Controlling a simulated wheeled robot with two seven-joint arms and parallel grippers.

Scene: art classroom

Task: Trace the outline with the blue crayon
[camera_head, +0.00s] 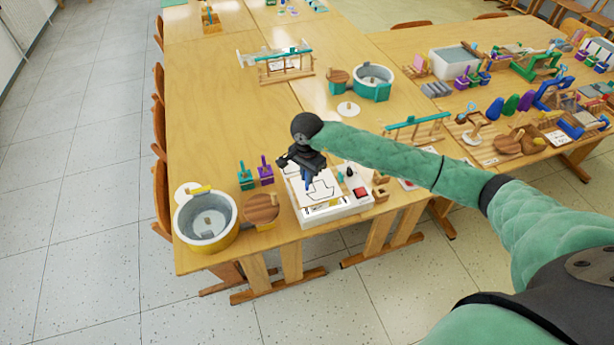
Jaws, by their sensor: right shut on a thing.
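A white box-shaped board (338,213) with a dark outline drawn on its top sheet sits near the front edge of the wooden table. My right gripper (308,176) is over the board's upper left part, pointing down. It is shut on the blue crayon (309,184), whose lower end is at or just above the sheet; I cannot tell whether it touches. The gripper and crayon hide part of the outline. My left gripper is not in view.
A yellow-and-grey tub (207,222) and a round wooden disc (261,208) stand left of the board. Green (245,177) and purple (265,171) pieces are behind them. Small wooden blocks (380,188) lie to the right. The table's left middle (220,110) is clear.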

